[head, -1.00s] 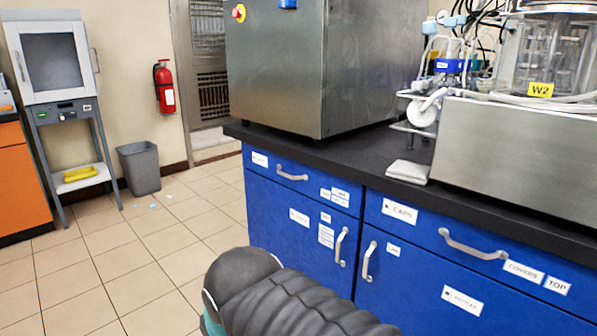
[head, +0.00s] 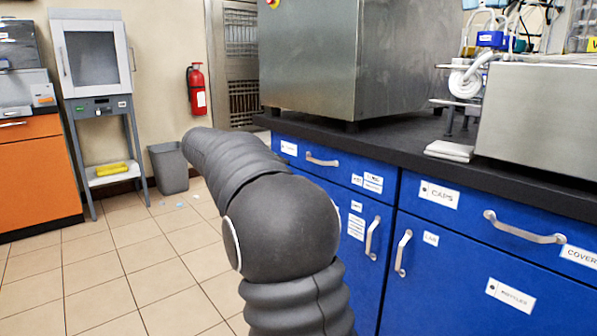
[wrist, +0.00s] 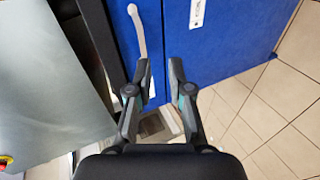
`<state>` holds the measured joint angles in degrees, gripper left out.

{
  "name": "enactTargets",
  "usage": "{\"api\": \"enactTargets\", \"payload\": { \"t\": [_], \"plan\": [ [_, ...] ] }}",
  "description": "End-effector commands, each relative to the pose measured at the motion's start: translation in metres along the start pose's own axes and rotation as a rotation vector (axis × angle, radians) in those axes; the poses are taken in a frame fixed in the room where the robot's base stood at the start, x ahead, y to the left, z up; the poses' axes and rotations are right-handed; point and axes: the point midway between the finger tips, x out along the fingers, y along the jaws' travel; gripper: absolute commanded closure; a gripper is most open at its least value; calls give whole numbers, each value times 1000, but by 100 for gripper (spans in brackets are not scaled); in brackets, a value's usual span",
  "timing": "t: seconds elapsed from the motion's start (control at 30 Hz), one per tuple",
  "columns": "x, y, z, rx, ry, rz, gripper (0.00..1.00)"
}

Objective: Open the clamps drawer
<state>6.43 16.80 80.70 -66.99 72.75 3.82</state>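Two blue drawers sit under the dark worktop in the head view. The left drawer (head: 337,165) has a bar handle (head: 322,161) and small labels I cannot read clearly. The right drawer (head: 470,213) carries a CAPS label and a COVERS label, with its own handle (head: 522,229). Both drawers look closed. My gripper (wrist: 160,68) is open and empty in the wrist view, its fingers apart. A pale bar handle (wrist: 140,35) on a blue front lies just beyond the left finger, apart from it. My gripper does not show in the head view.
The worktop (head: 395,138) carries a large steel box (head: 350,60) and a second steel unit (head: 545,115). Blue doors with upright handles are below the drawers. The tiled floor at left is open.

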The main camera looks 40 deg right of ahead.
Motion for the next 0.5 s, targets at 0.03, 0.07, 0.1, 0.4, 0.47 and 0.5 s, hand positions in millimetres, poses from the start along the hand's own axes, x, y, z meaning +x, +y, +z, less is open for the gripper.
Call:
{"api": "enactTargets", "payload": {
  "t": [0.03, 0.07, 0.1, 0.4, 0.47, 0.5],
  "plan": [
    [15, -4, -14, -10, -16, 46, 80],
    [20, -2, -20, -13, -25, 73, 80],
    [26, 0, -27, -18, -36, 106, 80],
    [49, 8, -50, -30, -72, 226, 80],
    [53, 9, -50, -31, -74, 229, 80],
    [56, 10, -50, -31, -74, 229, 80]
  ]
}}
